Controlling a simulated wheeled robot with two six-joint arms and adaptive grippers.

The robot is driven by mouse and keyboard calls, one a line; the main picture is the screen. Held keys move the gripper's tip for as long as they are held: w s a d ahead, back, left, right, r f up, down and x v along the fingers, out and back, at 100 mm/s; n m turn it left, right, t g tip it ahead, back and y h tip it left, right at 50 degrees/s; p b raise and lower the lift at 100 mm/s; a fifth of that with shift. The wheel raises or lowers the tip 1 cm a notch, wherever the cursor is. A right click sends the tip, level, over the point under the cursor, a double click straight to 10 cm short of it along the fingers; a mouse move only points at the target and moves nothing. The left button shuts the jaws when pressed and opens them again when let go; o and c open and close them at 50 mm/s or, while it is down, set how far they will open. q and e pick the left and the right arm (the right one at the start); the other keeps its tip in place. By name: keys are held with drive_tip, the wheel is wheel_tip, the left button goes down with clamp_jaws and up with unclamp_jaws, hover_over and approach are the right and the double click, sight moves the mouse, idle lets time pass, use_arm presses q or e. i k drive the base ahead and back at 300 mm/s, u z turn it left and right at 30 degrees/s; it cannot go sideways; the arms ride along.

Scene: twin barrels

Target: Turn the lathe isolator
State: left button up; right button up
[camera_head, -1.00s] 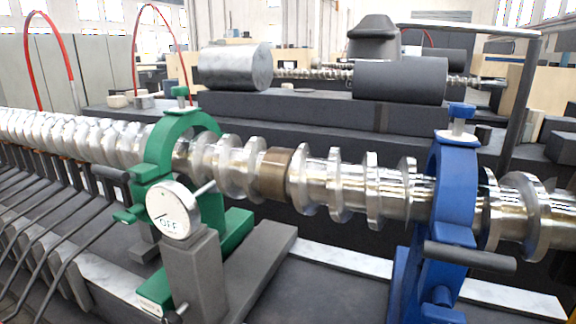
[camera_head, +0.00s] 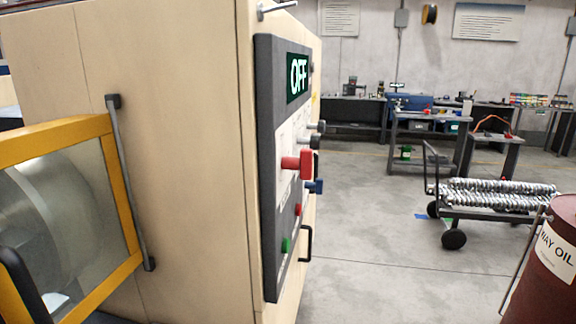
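A tall beige machine cabinet (camera_head: 180,140) fills the left half of the head view. On its right-hand face is a dark-framed control panel (camera_head: 268,190), seen at a steep angle. A lit green sign (camera_head: 298,77) at the panel's top reads OFF. A red handle or knob (camera_head: 298,163) sticks out from the middle of the panel; I cannot tell for certain that it is the isolator. A blue knob (camera_head: 315,187), a green button (camera_head: 286,245) and a small red button (camera_head: 298,209) are near it. Neither of my grippers is in view.
A yellow-framed window guard (camera_head: 70,135) is at left. A dark red oil barrel (camera_head: 548,265) stands at lower right. A cart (camera_head: 490,203) loaded with metal screws and workbenches (camera_head: 430,125) stand behind. The grey floor (camera_head: 375,250) between cabinet and barrel is clear.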

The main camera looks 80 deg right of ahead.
sight(304, 163)
drive_tip(key=z, duration=0.9)
drive_tip(key=k, duration=0.25)
drive_tip(key=z, duration=2.4)
drive_tip(key=k, duration=0.65)
drive_tip(key=z, duration=1.15)
drive_tip(key=i, duration=0.85)
drive_tip(key=u, duration=0.05)
